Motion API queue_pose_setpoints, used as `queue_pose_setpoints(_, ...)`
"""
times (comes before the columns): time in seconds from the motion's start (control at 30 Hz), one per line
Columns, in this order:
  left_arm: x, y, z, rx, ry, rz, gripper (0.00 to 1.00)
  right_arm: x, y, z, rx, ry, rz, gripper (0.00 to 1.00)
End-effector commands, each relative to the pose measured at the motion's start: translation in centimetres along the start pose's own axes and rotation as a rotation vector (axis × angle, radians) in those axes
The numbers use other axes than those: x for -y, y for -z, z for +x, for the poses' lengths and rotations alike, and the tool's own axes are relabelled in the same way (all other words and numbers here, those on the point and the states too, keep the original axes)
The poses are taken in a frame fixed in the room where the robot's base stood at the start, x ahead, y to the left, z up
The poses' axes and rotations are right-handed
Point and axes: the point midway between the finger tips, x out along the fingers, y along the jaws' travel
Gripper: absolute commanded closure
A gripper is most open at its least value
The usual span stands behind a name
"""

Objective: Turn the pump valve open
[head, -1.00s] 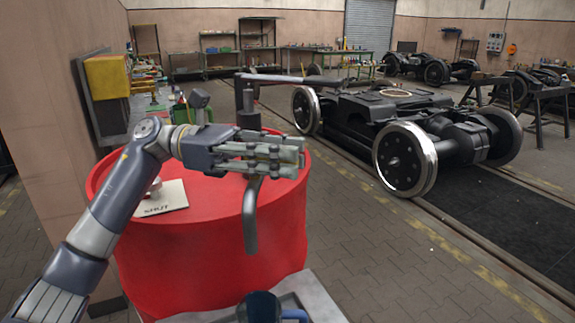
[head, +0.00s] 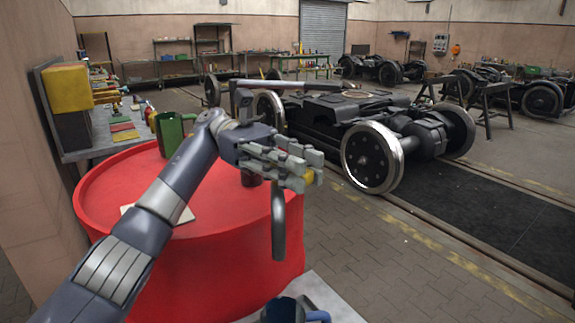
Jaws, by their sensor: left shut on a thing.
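A red drum (head: 110,195) stands in front of me. A dark hand pump (head: 246,110) rises from its top, with a long lever (head: 290,84) reaching right. Its grey curved spout (head: 278,230) hangs down over the drum's right side. My left gripper (head: 306,170) is at the top of the spout, with its fingers closed there. A pale card (head: 128,209) lies on the drum, mostly behind my left arm. My right gripper is not in view.
A blue mug (head: 283,311) stands on a grey platform (head: 335,298) below the spout. A wheeled bogie (head: 370,150) stands behind right.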

Motion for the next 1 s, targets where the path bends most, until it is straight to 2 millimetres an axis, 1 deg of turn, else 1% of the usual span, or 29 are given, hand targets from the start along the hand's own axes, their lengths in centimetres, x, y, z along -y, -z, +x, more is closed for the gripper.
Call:
queue_pose_setpoints(0.2,-0.1,0.0,0.1,0.001,0.01,-0.001,1.0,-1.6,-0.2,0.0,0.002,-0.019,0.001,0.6)
queue_pose_setpoints(0.5,-0.2,0.0,0.1,0.0,0.009,-0.001,1.0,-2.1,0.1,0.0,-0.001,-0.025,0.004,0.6)
queue_pose_setpoints(0.53,-0.2,0.0,0.1,0.0,0.009,-0.001,0.76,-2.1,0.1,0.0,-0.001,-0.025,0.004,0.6)
queue_pose_setpoints(0.57,-0.2,0.0,0.1,0.0,0.009,-0.001,0.7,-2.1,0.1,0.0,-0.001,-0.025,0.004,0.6)
queue_pose_setpoints(0.6,-0.2,0.0,0.1,0.0,0.009,-0.001,0.6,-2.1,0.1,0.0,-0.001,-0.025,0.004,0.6)
queue_pose_setpoints(0.87,-0.2,0.0,0.1,0.0,0.009,-0.001,0.6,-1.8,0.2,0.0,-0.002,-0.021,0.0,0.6)
queue_pose_setpoints(0.9,-0.2,0.0,0.1,0.0,0.009,-0.001,0.6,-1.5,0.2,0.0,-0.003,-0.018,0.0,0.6)
queue_pose_setpoints(1.0,-0.2,-0.4,0.1,0.0,0.009,0.0,0.6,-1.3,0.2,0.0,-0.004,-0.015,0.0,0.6)
